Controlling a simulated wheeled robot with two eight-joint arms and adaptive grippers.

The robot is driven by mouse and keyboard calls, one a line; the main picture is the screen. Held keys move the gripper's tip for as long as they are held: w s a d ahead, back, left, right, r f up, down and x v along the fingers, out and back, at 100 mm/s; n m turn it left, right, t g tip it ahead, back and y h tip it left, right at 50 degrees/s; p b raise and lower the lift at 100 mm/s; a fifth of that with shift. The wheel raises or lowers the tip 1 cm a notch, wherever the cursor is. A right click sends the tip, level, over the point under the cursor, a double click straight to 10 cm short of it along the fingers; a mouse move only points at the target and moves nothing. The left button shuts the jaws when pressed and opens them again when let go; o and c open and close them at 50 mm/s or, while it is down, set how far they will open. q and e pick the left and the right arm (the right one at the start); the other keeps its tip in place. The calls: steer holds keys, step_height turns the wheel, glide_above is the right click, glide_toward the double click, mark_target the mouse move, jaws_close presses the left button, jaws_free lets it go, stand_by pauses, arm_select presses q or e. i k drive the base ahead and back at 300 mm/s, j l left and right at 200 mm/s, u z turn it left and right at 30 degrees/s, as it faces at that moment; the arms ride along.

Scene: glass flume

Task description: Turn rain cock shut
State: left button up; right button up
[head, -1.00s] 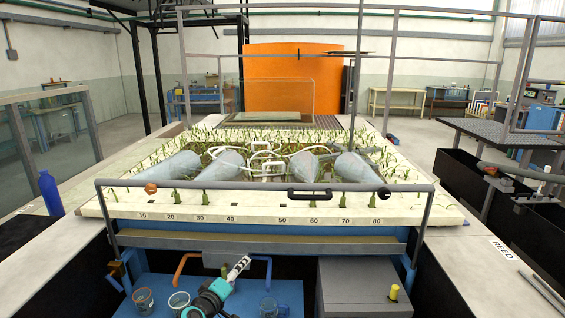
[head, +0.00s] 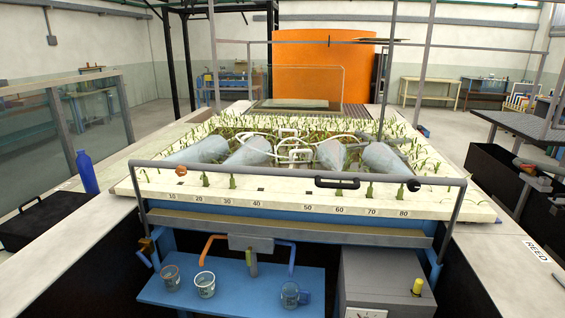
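No part is plainly marked as the rain cock. A grey block (head: 251,243) sits under the front edge of the flume bed, with an orange bent pipe (head: 207,247) on its left and a blue bent pipe (head: 292,258) on its right. A short olive lever (head: 252,262) hangs straight down below the block. A brass fitting (head: 146,247) is at the front left corner, and a yellow knob (head: 417,287) stands on a grey box (head: 385,280) at right. Neither of my grippers is in view.
Glass beakers (head: 205,285) stand on the blue shelf (head: 235,300) below the pipes. A blue bottle (head: 87,172) and black case (head: 45,220) are at left. Space directly before the lever is clear.

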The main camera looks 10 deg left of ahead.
mark_target(139, 253)
steer(key=u, duration=1.3)
steer(key=i+j+z, duration=0.15)
steer(key=z, duration=0.25)
steer(key=i+j+z, duration=0.15)
steer(key=z, duration=0.25)
steer(key=i+j+z, duration=0.1)
steer(key=j+z, duration=0.15)
steer(key=z, duration=0.15)
